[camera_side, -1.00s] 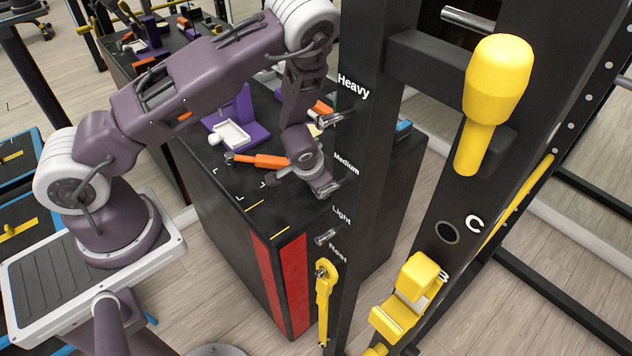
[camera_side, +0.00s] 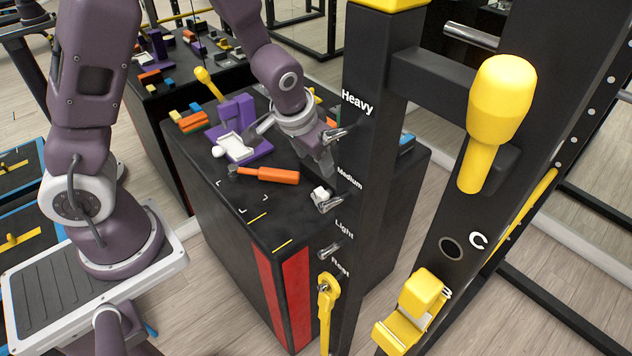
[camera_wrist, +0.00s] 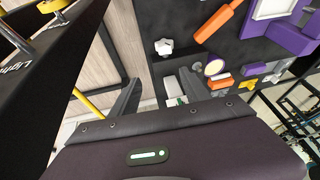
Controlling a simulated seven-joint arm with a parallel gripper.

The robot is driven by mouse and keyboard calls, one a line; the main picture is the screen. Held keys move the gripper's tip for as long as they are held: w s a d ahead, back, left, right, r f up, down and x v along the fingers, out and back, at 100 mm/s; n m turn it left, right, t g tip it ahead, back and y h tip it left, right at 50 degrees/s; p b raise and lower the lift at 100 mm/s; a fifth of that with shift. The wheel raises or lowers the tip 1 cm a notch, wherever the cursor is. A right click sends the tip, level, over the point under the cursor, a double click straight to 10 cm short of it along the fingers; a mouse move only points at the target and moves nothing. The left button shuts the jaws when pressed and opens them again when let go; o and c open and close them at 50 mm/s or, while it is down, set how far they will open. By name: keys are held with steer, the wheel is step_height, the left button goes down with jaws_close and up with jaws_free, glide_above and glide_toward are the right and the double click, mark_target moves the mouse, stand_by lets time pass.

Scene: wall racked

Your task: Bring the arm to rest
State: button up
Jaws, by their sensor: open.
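My gripper (camera_side: 288,150) is above the black-topped bench (camera_side: 222,205), close to the rack post with the labels Heavy, Medium, Light and Rest. Its fingers are spread apart with nothing between them. In the wrist view, my gripper (camera_wrist: 158,92) also shows open and empty. The Rest peg at the bottom of the label row has a yellow handle (camera_side: 325,300) hanging at it. A small white knob (camera_side: 320,193) shows at the Medium peg; I cannot tell whether it touches the peg. A white knob (camera_wrist: 163,46) also shows in the wrist view.
The rack post (camera_side: 362,170) stands right of my gripper, with metal pegs sticking out. An orange-handled tool (camera_side: 270,174) and a purple holder with a white tray (camera_side: 236,147) lie on the bench. A yellow club (camera_side: 490,120) is on the rack. The bench's front left is clear.

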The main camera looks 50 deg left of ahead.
steer(key=s+d+r+h, duration=0.1)
steer(key=s+r, duration=0.5)
steer(key=r, duration=0.5)
steer(key=s+r, duration=0.3)
steer(key=s, duration=0.5)
steer(key=s+d+r+t, duration=0.1)
steer(key=s+r, duration=0.3)
steer(key=s, duration=0.3)
steer(key=shift+s+r+m+h, duration=0.15)
steer(key=shift+s+m+h, duration=0.15)
steer(key=shift+s+m, duration=0.1)
steer(key=shift+w, duration=0.1)
